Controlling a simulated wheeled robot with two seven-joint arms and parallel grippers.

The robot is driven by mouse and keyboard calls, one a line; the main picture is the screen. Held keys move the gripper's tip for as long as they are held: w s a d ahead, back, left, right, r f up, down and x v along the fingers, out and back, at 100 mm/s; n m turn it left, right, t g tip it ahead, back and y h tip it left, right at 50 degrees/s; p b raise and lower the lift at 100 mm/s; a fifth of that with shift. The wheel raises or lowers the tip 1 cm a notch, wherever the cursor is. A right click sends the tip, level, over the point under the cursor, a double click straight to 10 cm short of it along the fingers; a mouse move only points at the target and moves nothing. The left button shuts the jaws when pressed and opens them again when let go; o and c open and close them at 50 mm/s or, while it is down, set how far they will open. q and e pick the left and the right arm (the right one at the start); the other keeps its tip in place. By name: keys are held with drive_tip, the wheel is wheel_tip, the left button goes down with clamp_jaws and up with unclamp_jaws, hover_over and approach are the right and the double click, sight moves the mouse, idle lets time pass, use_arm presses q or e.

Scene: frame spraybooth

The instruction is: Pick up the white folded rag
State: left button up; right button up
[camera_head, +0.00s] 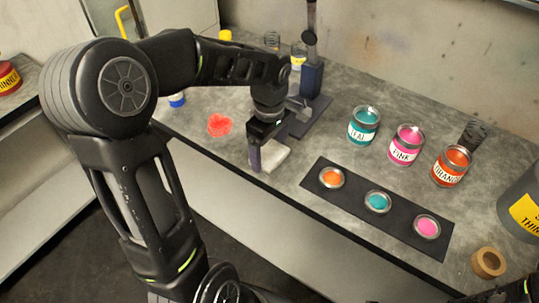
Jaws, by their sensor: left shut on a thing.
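The white folded rag (274,158) lies low at the bench top, near its front edge, in the middle of the head view. My left gripper (268,160) comes down over it from above and is shut on it. The gripper and its fingers hide part of the rag. I cannot tell whether the rag still touches the bench. My right gripper does not show clearly; only a dark piece is at the bottom right corner.
A dark stand (312,80) is just behind the gripper. A red patch (219,125) lies to the left. To the right are teal (363,127), pink (405,146) and orange (451,167) cans, a black mat (318,167) with small paint cups, and a tape roll (488,262).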

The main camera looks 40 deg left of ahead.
sight(270, 154)
use_arm(q)
wheel_tip(270, 154, up, 10)
drive_tip(key=shift+b, duration=0.3)
idle(0.3)
idle(0.5)
